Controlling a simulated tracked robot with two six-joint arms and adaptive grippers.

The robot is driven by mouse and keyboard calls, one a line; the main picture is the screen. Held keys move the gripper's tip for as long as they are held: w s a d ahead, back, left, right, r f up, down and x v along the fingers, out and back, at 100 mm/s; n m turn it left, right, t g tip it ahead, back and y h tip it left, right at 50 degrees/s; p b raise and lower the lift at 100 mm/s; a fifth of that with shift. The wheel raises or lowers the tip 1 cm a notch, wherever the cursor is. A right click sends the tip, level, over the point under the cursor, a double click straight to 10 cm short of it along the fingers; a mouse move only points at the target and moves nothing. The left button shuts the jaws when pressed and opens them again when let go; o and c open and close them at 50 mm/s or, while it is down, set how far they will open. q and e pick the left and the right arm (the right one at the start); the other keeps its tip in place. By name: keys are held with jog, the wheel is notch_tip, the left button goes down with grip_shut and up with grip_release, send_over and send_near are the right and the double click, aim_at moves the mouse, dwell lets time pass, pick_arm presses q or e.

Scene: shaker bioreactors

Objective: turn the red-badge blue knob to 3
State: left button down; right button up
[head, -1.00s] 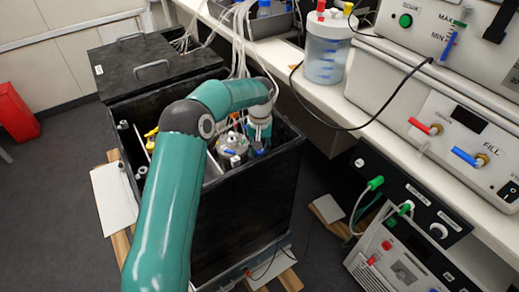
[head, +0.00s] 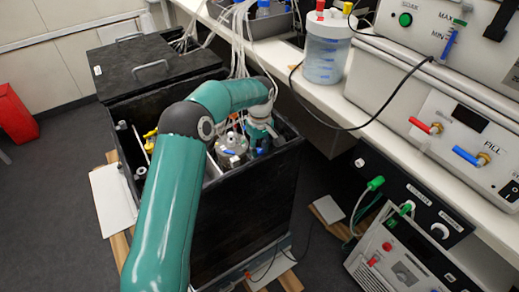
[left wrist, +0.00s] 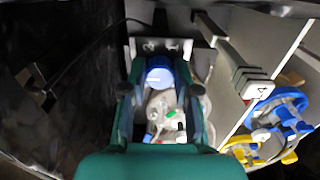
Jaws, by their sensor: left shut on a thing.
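My left gripper (head: 259,140) reaches down into the open black box (head: 240,205). In the left wrist view the left gripper (left wrist: 160,80) has one finger on each side of a blue knob (left wrist: 158,72) and is shut on it. No red badge shows clearly, so I cannot tell the knob's setting. My right gripper is not in view.
A metal vessel (head: 231,147) with tubes stands left of my gripper in the box. In the left wrist view, blue (left wrist: 285,104) and yellow (left wrist: 282,157) handles lie at the right, past a pale divider. The bench (head: 392,128) with instruments runs along the right.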

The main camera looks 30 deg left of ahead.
aim_at(260, 150)
pick_arm(q)
jog(key=shift+w+a+r, duration=0.1)
jog(key=shift+r, duration=0.05)
jog(key=c, duration=1.2)
grip_release()
jog(key=o, duration=0.3)
jog(key=shift+o, duration=0.2)
notch_tip(260, 150, up, 12)
